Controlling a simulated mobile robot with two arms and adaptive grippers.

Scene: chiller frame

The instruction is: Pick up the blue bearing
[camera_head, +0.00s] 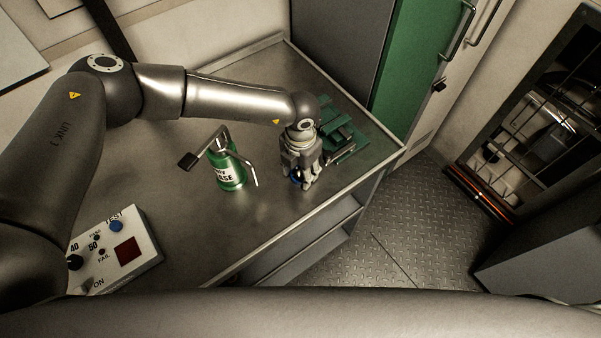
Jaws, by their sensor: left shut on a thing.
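The blue bearing (295,180) shows as a small blue patch low between the fingers of my left gripper (299,183). The gripper points down over the right part of the metal bench (200,262), near its front edge. It is shut on the bearing, and the fingers hide most of it. I cannot tell whether the bearing touches the bench top. My right gripper is not in view.
A green grease can (231,172) with a lever and spout stands left of the gripper. A green fixture (345,135) lies just behind and right of it. A test box (124,250) sits at the bench's left front.

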